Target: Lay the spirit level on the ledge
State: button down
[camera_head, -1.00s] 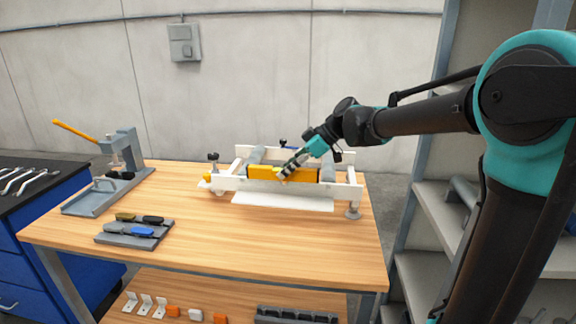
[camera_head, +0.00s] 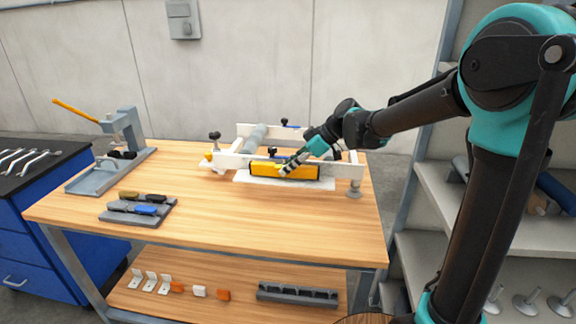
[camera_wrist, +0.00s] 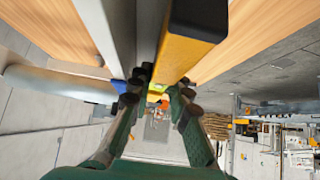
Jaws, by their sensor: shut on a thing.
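The yellow spirit level (camera_head: 270,170) has a dark end and lies lengthwise along the front of a white frame. My gripper (camera_head: 287,170) is shut on it near its middle, from above and the right. In the wrist view the level (camera_wrist: 190,50) passes between the fingers (camera_wrist: 157,92), next to a long pale rail. A flat white strip (camera_head: 245,178), apparently the ledge, shows just below and in front of the level. I cannot tell whether the level touches it.
The white frame (camera_head: 228,160) has knobs and a grey roller (camera_head: 256,138). A tray of screwdrivers (camera_head: 138,211) and a grey lever press (camera_head: 125,130) stand at left. The front of the wooden table (camera_head: 260,225) is clear. Shelves (camera_head: 430,190) stand at right.

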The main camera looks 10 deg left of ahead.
jog(key=shift+f, duration=0.45)
dwell(0.3)
jog(key=c, duration=1.3)
grip_release()
jog(key=shift+c, duration=0.2)
jog(key=v, duration=1.2)
